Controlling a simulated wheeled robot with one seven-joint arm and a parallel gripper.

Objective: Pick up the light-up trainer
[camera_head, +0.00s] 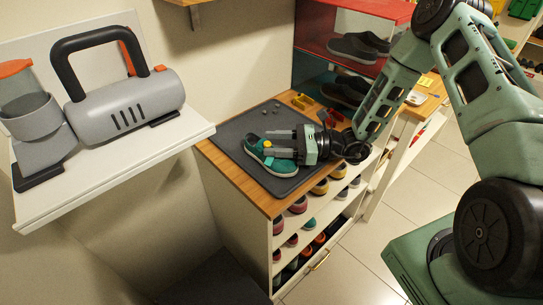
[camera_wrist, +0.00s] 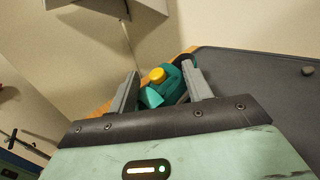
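A teal trainer (camera_head: 284,168) with a pale sole and a round yellow part lies on the dark grey mat on top of the wooden-topped shoe cubby. My gripper (camera_head: 268,143) reaches in from the right, its two grey fingers apart and over the trainer in the head view. In the wrist view, the trainer (camera_wrist: 172,84) shows between and beyond the fingertips of my open gripper (camera_wrist: 162,80). I cannot tell whether either finger touches it. The fingers and gripper body hide part of the trainer.
The mat (camera_head: 232,140) also bears small grey pieces. Yellow and red items (camera_head: 302,101) lie behind my gripper. A red and teal display box (camera_head: 314,40) with dark shoes stands at the back. A shelf (camera_head: 110,165) with a grey machine (camera_head: 125,105) is at left.

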